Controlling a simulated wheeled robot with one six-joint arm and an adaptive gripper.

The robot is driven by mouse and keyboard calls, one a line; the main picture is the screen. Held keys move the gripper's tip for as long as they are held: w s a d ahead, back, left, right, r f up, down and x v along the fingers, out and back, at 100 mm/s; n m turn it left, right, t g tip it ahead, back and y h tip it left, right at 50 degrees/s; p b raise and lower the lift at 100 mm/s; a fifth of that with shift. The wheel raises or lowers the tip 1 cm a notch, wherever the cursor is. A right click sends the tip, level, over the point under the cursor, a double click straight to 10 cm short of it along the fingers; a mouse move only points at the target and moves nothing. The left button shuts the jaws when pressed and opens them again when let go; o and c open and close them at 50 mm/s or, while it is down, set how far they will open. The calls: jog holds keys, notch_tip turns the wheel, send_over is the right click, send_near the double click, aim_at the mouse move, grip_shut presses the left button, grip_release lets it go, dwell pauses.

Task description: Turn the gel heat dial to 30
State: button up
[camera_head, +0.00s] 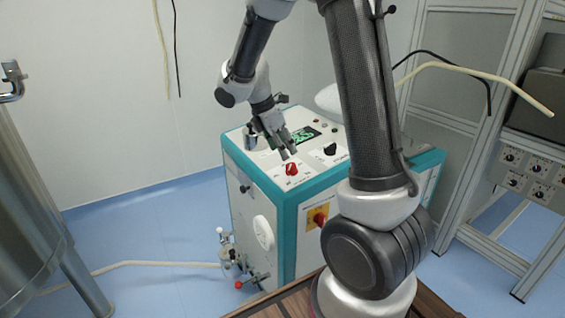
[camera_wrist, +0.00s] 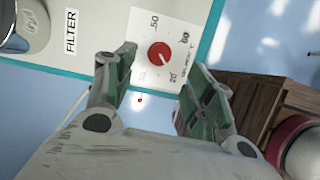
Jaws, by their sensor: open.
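The red dial (camera_head: 291,169) is on the top panel of the white and teal machine (camera_head: 262,178), near its front left edge. In the wrist view the red dial (camera_wrist: 159,54) sits on a white scale plate with printed numbers such as 50 and 20. The plate's lettering is too blurred to read surely, and I cannot tell where the dial points. My gripper (camera_head: 289,153) is open and empty, just above and beside the dial. In the wrist view my gripper (camera_wrist: 160,70) has its fingers spread, with the dial showing beyond the gap between their tips.
A black knob (camera_head: 330,149) and a green-lit display (camera_head: 304,137) are on the same panel. A red and yellow switch (camera_head: 318,217) is on the machine's front. A FILTER label (camera_wrist: 71,32) is left of the dial. A metal rack (camera_head: 478,130) stands at right.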

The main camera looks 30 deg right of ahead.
aim_at(290, 165)
jog(key=x, duration=0.8)
jog(key=c, duration=1)
